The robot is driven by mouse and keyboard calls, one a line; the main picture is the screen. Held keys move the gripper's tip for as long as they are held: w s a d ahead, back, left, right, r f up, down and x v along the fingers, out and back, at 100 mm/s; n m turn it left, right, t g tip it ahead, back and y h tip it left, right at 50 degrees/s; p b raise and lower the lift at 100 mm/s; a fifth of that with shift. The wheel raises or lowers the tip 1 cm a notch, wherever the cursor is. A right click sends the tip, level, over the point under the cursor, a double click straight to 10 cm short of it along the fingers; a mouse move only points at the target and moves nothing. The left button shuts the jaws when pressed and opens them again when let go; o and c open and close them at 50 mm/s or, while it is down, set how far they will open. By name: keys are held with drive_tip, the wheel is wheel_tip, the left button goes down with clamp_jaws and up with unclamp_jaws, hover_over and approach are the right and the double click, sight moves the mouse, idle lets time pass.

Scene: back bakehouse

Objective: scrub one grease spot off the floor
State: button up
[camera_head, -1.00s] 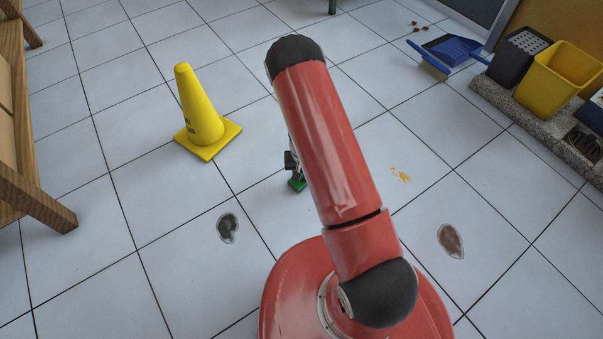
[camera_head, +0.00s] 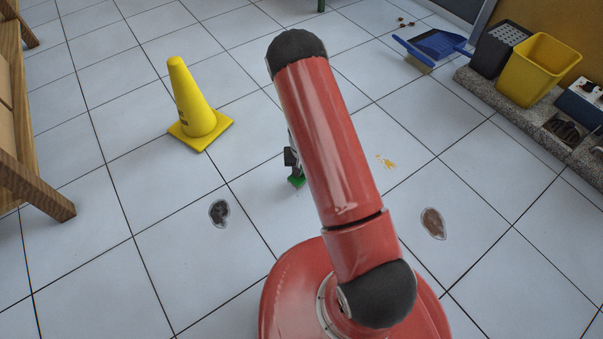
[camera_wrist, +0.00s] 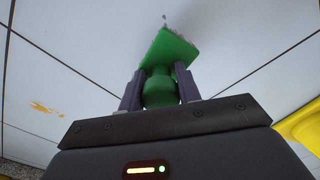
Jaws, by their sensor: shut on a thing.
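My gripper (camera_wrist: 160,84) is shut on the handle of a green scrubber (camera_wrist: 172,52), with one finger on each side in the wrist view. In the head view the gripper (camera_head: 291,160) shows beside my red arm, and the scrubber (camera_head: 296,181) is a small green piece low near the floor; contact is unclear. Grey marks (camera_wrist: 183,24) show at the scrubber's far edge in the wrist view, partly hidden. A dark grey spot (camera_head: 219,213) lies left of the scrubber, a brown spot (camera_head: 433,223) right. An orange smear (camera_head: 386,161) also shows in the wrist view (camera_wrist: 42,107).
A yellow cone (camera_head: 193,105) stands left of my arm. A wooden frame (camera_head: 36,190) is at the left edge. A blue dustpan (camera_head: 437,45) lies near a stone ledge (camera_head: 500,98) with a yellow bucket (camera_head: 535,72). The tiles between are mostly clear.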

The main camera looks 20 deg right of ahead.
drive_tip(key=shift+r+p, duration=1.4)
drive_tip(key=shift+r, duration=1.25)
